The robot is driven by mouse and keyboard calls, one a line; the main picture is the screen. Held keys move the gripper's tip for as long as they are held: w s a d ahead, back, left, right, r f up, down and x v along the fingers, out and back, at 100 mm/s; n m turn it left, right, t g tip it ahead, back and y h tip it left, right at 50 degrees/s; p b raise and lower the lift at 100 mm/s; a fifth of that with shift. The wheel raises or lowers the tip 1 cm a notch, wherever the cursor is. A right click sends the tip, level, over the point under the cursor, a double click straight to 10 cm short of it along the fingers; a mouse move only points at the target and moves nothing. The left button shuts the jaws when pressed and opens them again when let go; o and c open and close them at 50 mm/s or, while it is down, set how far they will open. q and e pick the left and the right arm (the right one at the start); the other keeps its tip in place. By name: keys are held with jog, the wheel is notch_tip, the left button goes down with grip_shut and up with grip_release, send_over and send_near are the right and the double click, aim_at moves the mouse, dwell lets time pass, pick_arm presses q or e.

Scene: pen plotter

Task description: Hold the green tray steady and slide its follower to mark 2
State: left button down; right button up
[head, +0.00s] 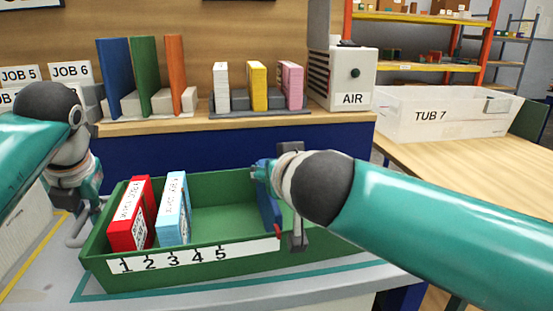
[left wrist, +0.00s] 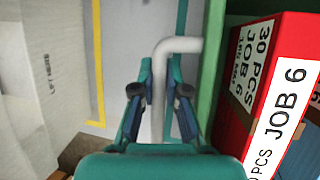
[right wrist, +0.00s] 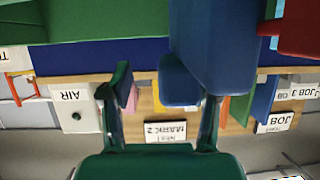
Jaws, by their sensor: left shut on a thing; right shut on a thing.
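The green tray (head: 222,183) stands on the grey table with marks 1 to 5 on its front strip (head: 195,256). A red box (head: 131,215) and a light blue box (head: 174,208) stand in its left part. The blue follower (head: 267,208) stands upright well right of mark 5, its red pointer (head: 278,232) at the front wall. My left gripper (left wrist: 160,95) is shut on the tray's grey handle (left wrist: 180,45) at the left end. My right gripper (right wrist: 160,100) is shut on the follower's blue knob (right wrist: 178,82); in the head view my right arm partly hides it.
Between the light blue box and the follower the tray is empty. Behind stands a wooden shelf with coloured boards and boxes and an AIR unit (head: 345,80).

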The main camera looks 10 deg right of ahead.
jog(key=d, duration=1.3)
jog(key=v, duration=1)
jog(key=shift+a+r, duration=0.1)
jog(key=x, duration=1)
jog(key=shift+w+a, duration=0.35)
jog(key=shift+a, duration=0.05)
grip_shut()
